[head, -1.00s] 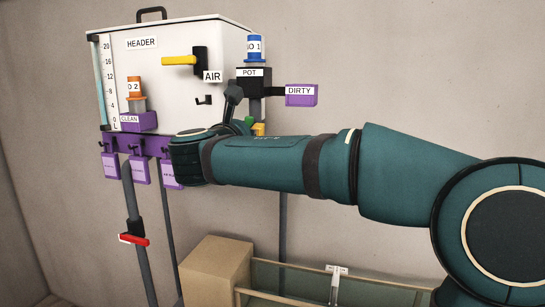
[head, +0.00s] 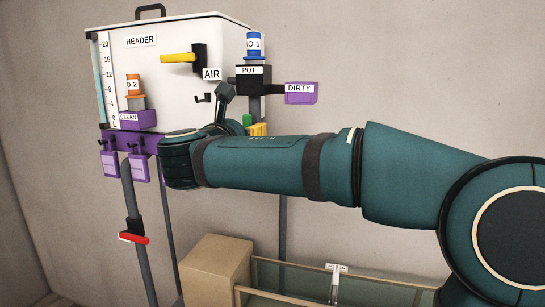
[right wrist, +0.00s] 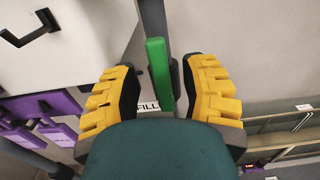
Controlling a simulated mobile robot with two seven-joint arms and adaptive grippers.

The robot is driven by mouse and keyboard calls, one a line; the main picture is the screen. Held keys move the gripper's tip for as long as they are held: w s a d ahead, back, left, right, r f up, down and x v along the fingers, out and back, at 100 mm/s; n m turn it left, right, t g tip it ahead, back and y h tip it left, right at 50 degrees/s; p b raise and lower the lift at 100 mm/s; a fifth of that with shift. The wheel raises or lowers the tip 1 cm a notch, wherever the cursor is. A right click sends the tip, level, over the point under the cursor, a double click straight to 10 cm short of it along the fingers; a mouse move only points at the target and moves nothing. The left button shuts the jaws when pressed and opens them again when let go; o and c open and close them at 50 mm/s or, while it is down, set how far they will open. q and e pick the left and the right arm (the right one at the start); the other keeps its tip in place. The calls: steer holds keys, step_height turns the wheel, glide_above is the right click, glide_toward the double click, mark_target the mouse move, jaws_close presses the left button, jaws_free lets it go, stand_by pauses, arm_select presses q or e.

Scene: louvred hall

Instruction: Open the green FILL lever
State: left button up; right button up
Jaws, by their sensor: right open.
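The green FILL lever (right wrist: 158,70) stands between the two yellow fingers of my right gripper (right wrist: 162,78) in the right wrist view. The fingers are open, with a visible gap on each side of the lever. Part of the FILL label (right wrist: 147,106) shows just below the lever; my gripper body covers the rest. In the head view a small green part of the lever (head: 247,120) shows beside the yellow fingers (head: 259,129), mostly hidden by my right arm. My left gripper is in neither view.
The white HEADER tank (head: 150,70) carries a yellow AIR lever (head: 178,58) and a black hook (head: 203,98). The black POT block (head: 253,80) and purple DIRTY box (head: 301,93) are close above my wrist. A red lever (head: 133,238) and cardboard box (head: 215,270) are lower.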

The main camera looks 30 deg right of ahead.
steer(key=shift+v, duration=2.6)
steer(key=v, duration=1.2)
